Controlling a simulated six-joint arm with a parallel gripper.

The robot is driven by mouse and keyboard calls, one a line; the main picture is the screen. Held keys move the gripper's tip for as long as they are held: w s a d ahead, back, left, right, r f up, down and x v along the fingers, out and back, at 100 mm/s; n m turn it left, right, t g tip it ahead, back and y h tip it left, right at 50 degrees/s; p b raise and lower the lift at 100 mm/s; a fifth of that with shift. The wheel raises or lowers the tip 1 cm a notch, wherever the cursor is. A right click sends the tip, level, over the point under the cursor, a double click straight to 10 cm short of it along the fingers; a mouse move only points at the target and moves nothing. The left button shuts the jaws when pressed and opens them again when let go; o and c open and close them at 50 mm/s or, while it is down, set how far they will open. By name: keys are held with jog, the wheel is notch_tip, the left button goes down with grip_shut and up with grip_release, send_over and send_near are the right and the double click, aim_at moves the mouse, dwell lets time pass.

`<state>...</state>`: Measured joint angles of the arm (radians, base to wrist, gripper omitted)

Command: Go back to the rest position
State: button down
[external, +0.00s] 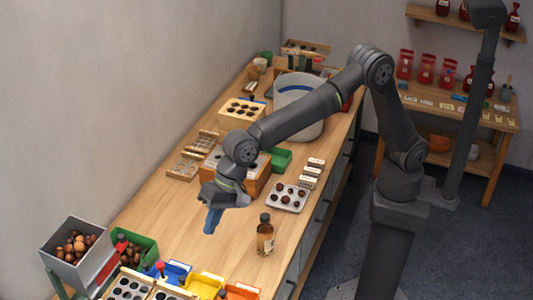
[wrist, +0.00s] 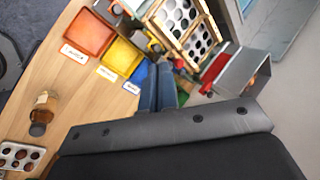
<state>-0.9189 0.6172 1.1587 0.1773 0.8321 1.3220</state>
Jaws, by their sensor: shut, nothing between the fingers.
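My gripper (external: 212,218) is over the middle of the wooden bench (external: 160,222), pointing down, with blue fingers. The fingers are together with nothing held. In the wrist view the blue fingertips (wrist: 158,88) show at the centre, past the dark gripper body. My arm stretches from its base on the right across the bench to the left. The gripper hangs above a bare stretch of wood; its exact height is hard to tell.
An amber bottle (external: 265,238) stands right of my gripper. A tray with chestnuts (external: 287,198) lies behind the bottle. At the front are a metal hopper of chestnuts (external: 62,265), a green bin (external: 148,247), a yellow bin (external: 204,284) and an orange bin (external: 242,291). A large grey bucket (external: 318,124) stands behind my arm.

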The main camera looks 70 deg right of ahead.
jog(key=shift+w+d+r+n+h, duration=0.2)
jog(key=shift+d+r+n, duration=0.15)
jog(key=shift+r+n, duration=0.25)
jog(key=shift+w+d+r+n+h, duration=0.1)
jog(key=shift+d+r+n+h, duration=0.1)
jog(key=shift+d+r+n, duration=0.4)
jog(key=c, duration=2.1)
grip_release()
jog(key=shift+a+r, duration=0.15)
jog(key=shift+a, duration=0.1)
